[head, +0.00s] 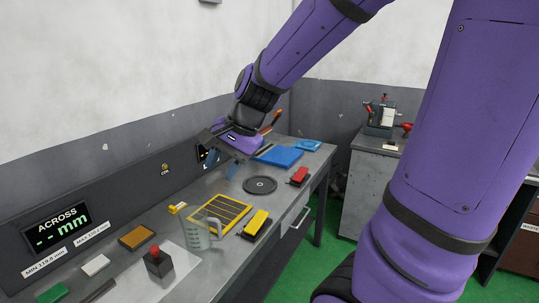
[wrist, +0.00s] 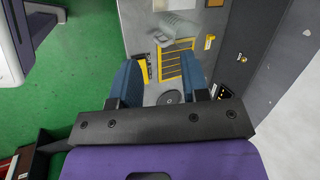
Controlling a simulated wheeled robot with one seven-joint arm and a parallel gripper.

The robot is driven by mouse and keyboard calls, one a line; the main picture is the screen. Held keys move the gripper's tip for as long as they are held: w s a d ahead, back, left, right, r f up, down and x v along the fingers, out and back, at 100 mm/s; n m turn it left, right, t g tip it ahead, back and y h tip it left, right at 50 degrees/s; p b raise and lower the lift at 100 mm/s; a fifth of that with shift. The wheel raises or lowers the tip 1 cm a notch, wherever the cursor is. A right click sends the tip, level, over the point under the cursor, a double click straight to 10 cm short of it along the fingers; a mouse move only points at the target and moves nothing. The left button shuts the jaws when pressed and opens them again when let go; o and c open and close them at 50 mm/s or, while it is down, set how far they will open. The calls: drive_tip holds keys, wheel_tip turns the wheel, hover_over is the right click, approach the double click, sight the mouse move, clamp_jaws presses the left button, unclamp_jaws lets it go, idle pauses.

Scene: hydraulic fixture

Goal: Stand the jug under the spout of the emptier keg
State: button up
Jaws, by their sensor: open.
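The jug (head: 197,238) is a clear grey vessel with a handle, standing upright on the bench beside the yellow-framed grid panel. In the wrist view the jug (wrist: 178,25) shows near the top, beyond the fingertips. My gripper (head: 222,166) is open and empty above the bench, beyond the jug and near the back wall panel. Its two blue fingers (wrist: 160,63) stand apart in the wrist view, with the grid panel and a dark disc seen between them. I can make out no keg or spout in either view.
A grey cabinet (head: 368,180) stands beyond green floor.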

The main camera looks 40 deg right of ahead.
drive_tip(key=s+r+n+h, duration=0.1)
drive_tip(key=s+r+n, duration=0.2)
drive_tip(key=s+n, duration=0.2)
drive_tip(key=s+r+n+t+h, duration=0.1)
drive_tip(key=s+r+n+h, duration=0.1)
drive_tip(key=s+r+n, duration=0.2)
drive_tip(key=s+n, duration=0.2)
drive_tip(key=s, duration=0.2)
drive_tip(key=shift+s+a+t, duration=0.15)
drive_tip(key=shift+s+t, duration=0.15)
drive_tip(key=shift+s, duration=0.05)
drive_tip(key=shift+o, duration=0.7)
drive_tip(key=shift+s+r+n+h, duration=0.1)
drive_tip(key=shift+s+n+h, duration=0.3)
drive_tip(key=shift+s+n, duration=0.1)
drive_tip(key=m+g+y, duration=0.2)
drive_tip(key=m+y, duration=0.1)
drive_tip(key=m, duration=2.2)
hover_over(219, 225)
drive_tip(key=s+d, duration=0.1)
drive_tip(key=d, duration=0.3)
wheel_tip(219, 225, down, 26)
drive_tip(key=shift+m+y, duration=0.3)
drive_tip(key=shift+s+x, duration=0.2)
drive_tip(key=shift+x, duration=1.65)
drive_tip(key=shift+s+x, duration=0.2)
drive_tip(key=shift+x, duration=1.65)
drive_tip(key=shift+s+x, duration=0.2)
drive_tip(key=shift+x, duration=1.65)
drive_tip(key=shift+a, duration=0.1)
